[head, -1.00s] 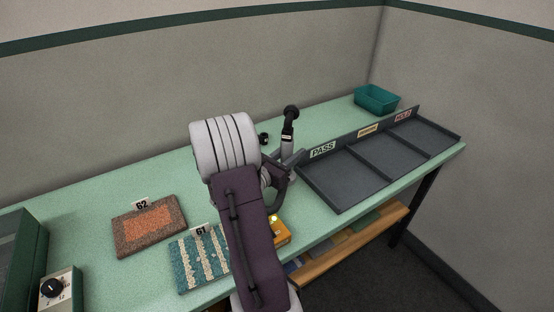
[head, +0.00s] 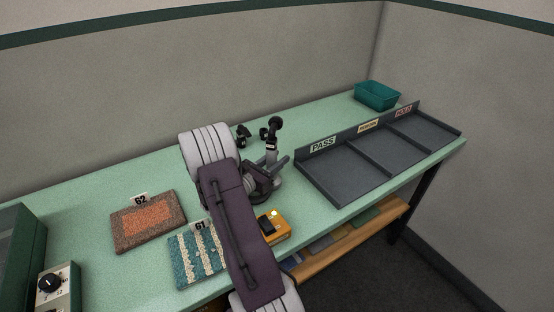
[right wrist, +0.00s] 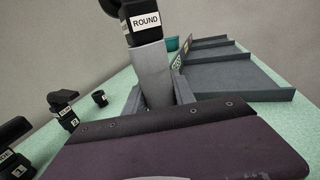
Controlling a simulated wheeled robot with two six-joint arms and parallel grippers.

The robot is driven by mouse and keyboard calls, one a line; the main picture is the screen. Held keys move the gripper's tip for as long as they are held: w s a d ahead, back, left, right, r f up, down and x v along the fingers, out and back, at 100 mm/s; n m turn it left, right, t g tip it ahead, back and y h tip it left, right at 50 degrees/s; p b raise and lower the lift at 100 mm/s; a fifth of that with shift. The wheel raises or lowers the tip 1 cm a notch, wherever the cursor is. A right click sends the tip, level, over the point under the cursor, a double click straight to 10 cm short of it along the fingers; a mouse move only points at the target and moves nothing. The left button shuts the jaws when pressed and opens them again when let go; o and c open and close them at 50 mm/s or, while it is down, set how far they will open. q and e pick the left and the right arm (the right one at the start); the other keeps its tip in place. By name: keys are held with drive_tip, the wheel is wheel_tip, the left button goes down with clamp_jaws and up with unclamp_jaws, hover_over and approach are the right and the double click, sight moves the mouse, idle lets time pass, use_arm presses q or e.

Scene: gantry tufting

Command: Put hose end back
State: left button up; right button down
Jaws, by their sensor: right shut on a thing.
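My right gripper (head: 273,172) is shut on a grey tube (head: 271,156) with a black fitting (head: 270,137) on top. In the right wrist view the tube (right wrist: 153,75) stands roughly upright between the fingers, and the fitting (right wrist: 142,24) has a white label reading ROUND. The fitting's top is cut off by the frame there. The gripper is over the bench, left of the grey tray. The tube's lower end is hidden behind the gripper, and no hose shows. My left gripper is not in view.
Black fittings (head: 243,136) stand on the green bench; the right wrist view shows labels 1 and 2 (right wrist: 64,110). The grey tray (head: 333,183) marked PASS and HOLD is at right, a teal bin (head: 377,96) behind. Carpet samples 62 (head: 150,222) and 61 (head: 187,262) and an orange device (head: 281,224) lie in front.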

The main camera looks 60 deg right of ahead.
drive_tip(key=c, duration=1)
unclamp_jaws()
drive_tip(key=shift+f, duration=0.1)
drive_tip(key=shift+c, duration=0.2)
drive_tip(key=shift+w+a+r, duration=0.1)
drive_tip(key=shift+r, duration=0.1)
drive_tip(key=v, duration=1.2)
